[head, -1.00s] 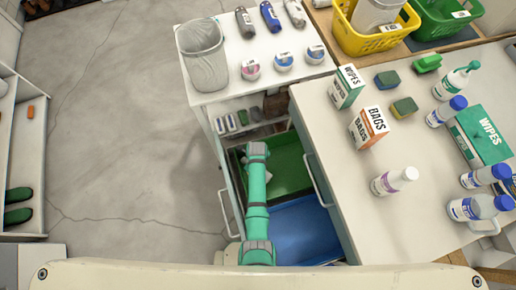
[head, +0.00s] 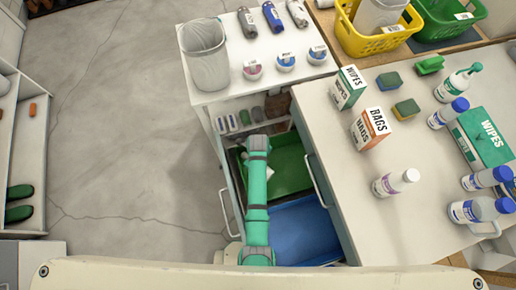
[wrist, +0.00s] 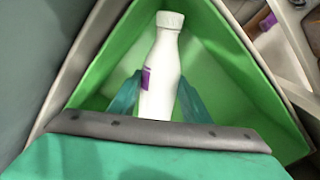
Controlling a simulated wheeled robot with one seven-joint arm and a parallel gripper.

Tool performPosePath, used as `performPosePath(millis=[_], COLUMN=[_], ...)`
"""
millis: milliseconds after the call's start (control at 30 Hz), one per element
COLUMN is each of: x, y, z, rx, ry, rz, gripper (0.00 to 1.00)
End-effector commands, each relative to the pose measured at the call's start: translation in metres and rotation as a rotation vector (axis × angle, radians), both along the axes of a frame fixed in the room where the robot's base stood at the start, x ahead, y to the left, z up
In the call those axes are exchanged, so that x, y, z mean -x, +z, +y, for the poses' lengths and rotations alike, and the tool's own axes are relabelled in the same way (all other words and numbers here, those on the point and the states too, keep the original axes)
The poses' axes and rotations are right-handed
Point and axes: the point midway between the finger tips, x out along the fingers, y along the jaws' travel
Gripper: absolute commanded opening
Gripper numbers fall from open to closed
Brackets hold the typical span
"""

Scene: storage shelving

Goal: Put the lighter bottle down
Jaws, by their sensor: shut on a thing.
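A white bottle (wrist: 160,60) with a purple label stands between the two teal fingers of my gripper (wrist: 158,88) in the wrist view. My gripper is shut on it. The bottle's cap points to the top of the picture, and its lower end is hidden behind my wrist. Behind it are the walls of a green bin (wrist: 222,65). I cannot tell whether the bottle touches the bin's floor.
A blue bin (head: 305,232) lies nearer than the green one. The counter (head: 345,130) at right bears another white bottle with a purple label (head: 385,187), boxes, sponges and several blue-capped bottles. A white cart top (head: 225,75) holds a waste bin (head: 206,60).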

Motion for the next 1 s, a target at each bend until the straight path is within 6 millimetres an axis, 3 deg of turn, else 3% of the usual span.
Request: performPosePath(millis=[200, 500, 833, 1000], x=[-0.001, -0.001, 0.000, -0.006], y=[0.047, 0.096, 0.114, 0.115], z=[0.000, 0.000, 0.000, -0.001], rx=[0.000, 0.000, 0.000, 0.001], ry=[0.000, 0.000, 0.009, 0.121], rz=[-0.004, -0.003, 0.000, -0.001], gripper=[0.19, 0.19, 0.19, 0.19])
